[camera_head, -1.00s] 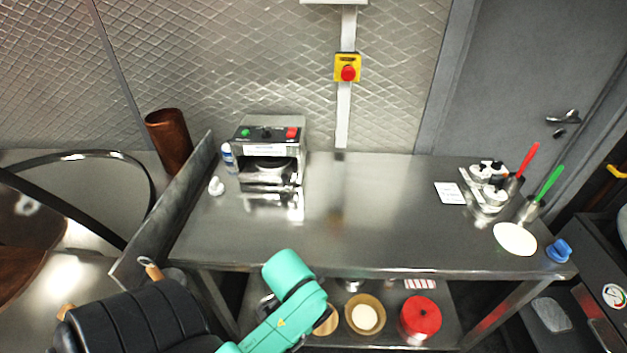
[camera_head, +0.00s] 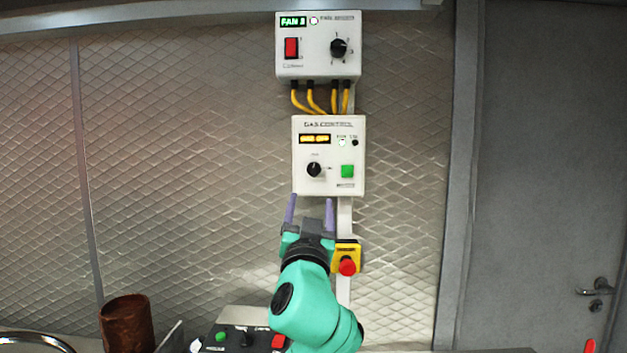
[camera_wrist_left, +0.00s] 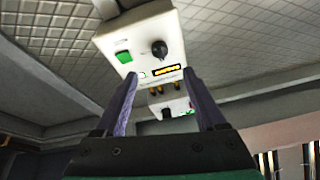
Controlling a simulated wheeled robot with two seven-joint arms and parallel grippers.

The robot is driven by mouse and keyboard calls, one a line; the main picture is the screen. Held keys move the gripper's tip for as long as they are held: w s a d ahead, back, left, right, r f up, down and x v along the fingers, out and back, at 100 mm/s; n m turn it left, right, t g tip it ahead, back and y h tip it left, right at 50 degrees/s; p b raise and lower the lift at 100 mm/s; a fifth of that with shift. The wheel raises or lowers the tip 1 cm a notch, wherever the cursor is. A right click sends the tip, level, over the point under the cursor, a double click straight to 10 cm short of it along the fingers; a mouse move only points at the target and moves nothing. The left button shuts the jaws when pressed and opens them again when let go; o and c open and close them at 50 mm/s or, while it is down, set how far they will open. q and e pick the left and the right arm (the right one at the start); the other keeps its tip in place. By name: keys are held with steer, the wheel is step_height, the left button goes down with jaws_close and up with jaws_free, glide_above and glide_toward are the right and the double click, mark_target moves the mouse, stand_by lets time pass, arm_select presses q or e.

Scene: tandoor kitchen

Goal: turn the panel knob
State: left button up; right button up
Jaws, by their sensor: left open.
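The white gas control panel (camera_head: 328,184) hangs on the wall, with a black knob (camera_head: 314,169) at its lower left. Above it is the white fan panel (camera_head: 318,66) with another black knob (camera_head: 339,48). My left gripper (camera_head: 310,200) is open and empty, its fingers pointing up just below the gas control panel in the picture. In the left wrist view the gas control panel looks upside down beyond the fingers of my left gripper (camera_wrist_left: 158,75), and its knob (camera_wrist_left: 159,49) is apart from them. My right gripper does not show.
A yellow box with a red stop button (camera_head: 347,266) sits on the wall close right of my left wrist. Yellow cables (camera_head: 311,99) join the two panels. A copper-coloured cylinder (camera_head: 127,325) and a machine with buttons (camera_head: 246,338) stand below. A grey door (camera_head: 550,180) is at the right.

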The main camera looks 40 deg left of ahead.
mark_target(313, 173)
arm_select(q)
steer(key=p+x, duration=0.5)
steer(key=x, duration=0.7)
steer(key=shift+s+r+p, duration=0.1)
steer(key=shift+r+p, duration=0.05)
steer(key=shift+p, duration=0.2)
steer(key=shift+s+d+r, duration=0.1)
steer(key=shift+d, duration=0.1)
steer(key=shift+c, duration=0.9)
jaws_close()
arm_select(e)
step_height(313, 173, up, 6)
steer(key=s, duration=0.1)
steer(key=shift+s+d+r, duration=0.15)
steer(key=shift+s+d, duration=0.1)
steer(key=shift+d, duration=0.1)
